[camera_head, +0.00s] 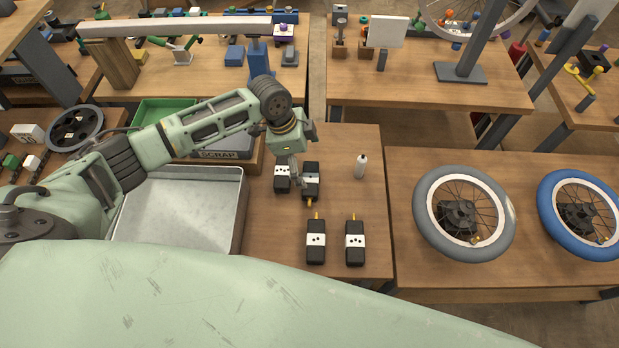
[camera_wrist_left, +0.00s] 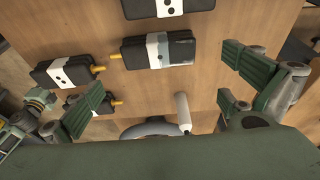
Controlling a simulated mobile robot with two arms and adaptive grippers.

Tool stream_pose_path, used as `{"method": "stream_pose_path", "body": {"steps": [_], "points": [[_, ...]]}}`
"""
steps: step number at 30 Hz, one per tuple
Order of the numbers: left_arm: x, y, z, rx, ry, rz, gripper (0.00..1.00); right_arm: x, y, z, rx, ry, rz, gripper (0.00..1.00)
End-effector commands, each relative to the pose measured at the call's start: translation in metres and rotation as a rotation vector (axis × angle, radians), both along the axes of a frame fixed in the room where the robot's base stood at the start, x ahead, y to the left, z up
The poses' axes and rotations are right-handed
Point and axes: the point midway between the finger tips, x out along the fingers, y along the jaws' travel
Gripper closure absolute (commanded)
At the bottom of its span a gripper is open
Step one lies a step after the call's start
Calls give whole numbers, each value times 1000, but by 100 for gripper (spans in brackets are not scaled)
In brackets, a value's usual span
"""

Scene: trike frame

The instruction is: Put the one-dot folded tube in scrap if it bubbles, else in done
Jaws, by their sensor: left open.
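Several black folded tubes with white dotted labels and yellow valves lie on the middle bench. The far right tube (camera_head: 311,182) is partly behind my left gripper (camera_head: 295,163); it shows in the left wrist view (camera_wrist_left: 135,55), its dots not readable. The far left tube (camera_head: 282,172) shows at least two dots in the wrist view (camera_wrist_left: 143,8). My left gripper (camera_wrist_left: 165,72) is open and empty above the far right tube. A grey bin (camera_head: 222,154) is marked SCRAP.
A large metal tray (camera_head: 243,212) stands left of the tubes. A green bin (camera_head: 150,106) is behind it, beside the scrap bin. A white bottle (camera_head: 361,167) stands right of the far tubes. A grey wheel (camera_head: 423,210) and a blue wheel (camera_head: 548,213) lie on the right bench.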

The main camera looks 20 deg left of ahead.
Motion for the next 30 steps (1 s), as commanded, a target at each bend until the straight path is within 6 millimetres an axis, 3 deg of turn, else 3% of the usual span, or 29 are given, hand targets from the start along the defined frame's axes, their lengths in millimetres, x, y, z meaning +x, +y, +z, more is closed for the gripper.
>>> {"method": "stream_pose_path", "body": {"steps": [6,15,25,30], "points": [[0,-5,-22,1,3,1,0,-6,12,8,14,8,-2,60],[2,-12,-59,0,2,3,0,-5,6,18,7,8,1,60],[2,-13,-65,1,1,3,1,-4,1,18,1,6,1,60],[2,-13,-65,1,1,3,16,-3,1,18,1,5,0,60]]}}
